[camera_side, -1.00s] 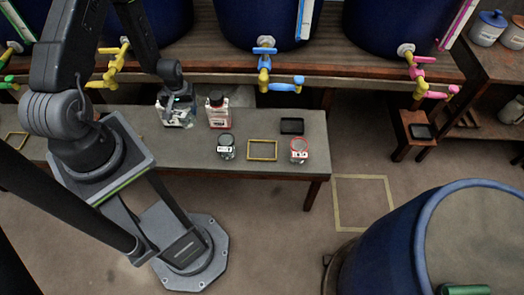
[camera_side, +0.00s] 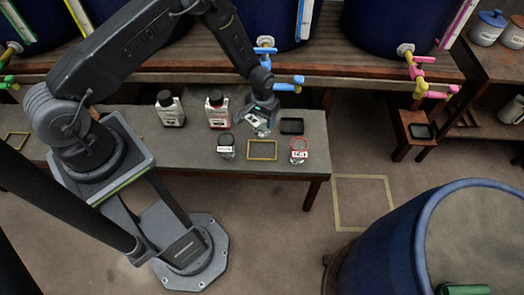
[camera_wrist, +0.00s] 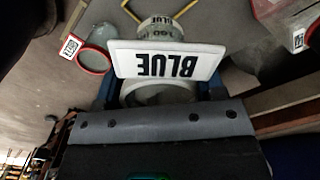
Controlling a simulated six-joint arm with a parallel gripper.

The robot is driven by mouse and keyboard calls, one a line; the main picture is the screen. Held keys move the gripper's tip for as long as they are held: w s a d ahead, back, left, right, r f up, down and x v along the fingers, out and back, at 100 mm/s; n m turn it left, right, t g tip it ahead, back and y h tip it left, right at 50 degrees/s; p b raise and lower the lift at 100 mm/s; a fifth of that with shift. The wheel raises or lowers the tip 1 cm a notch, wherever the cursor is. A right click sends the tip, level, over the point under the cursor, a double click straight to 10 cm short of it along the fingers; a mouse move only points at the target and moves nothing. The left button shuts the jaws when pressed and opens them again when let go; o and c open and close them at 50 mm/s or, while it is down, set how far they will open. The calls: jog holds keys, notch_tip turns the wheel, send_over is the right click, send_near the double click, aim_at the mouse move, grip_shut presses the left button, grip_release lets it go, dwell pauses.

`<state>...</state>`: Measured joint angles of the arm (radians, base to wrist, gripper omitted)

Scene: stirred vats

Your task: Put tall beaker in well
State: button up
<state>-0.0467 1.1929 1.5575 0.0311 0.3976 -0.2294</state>
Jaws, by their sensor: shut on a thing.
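My gripper (camera_side: 262,112) is shut on a clear glass beaker (camera_side: 262,129) and holds it over the bench, behind the yellow frame (camera_side: 262,150). In the wrist view the held beaker (camera_wrist: 158,92) shows its round glass rim behind a white plate reading BLUE (camera_wrist: 166,62). A glass jar with a dark rim (camera_side: 226,150) stands left of the frame. A red-rimmed glass jar (camera_side: 299,152) with a white label stands right of it. A black square tray (camera_side: 292,126) lies just right of my gripper. I cannot tell which of these is the well.
Two dark-capped bottles, one dark (camera_side: 170,112) and one red and white (camera_side: 217,112), stand left of my gripper. A blue tap (camera_side: 276,82) hangs above the bench. The yellow frame is empty. A small stool with a dark pad (camera_side: 421,131) stands to the right.

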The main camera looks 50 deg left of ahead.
notch_tip(320, 180, down, 12)
jog(key=shift+f, duration=0.25)
dwell(0.4)
jog(key=shift+f, duration=0.2)
jog(key=o, duration=0.9)
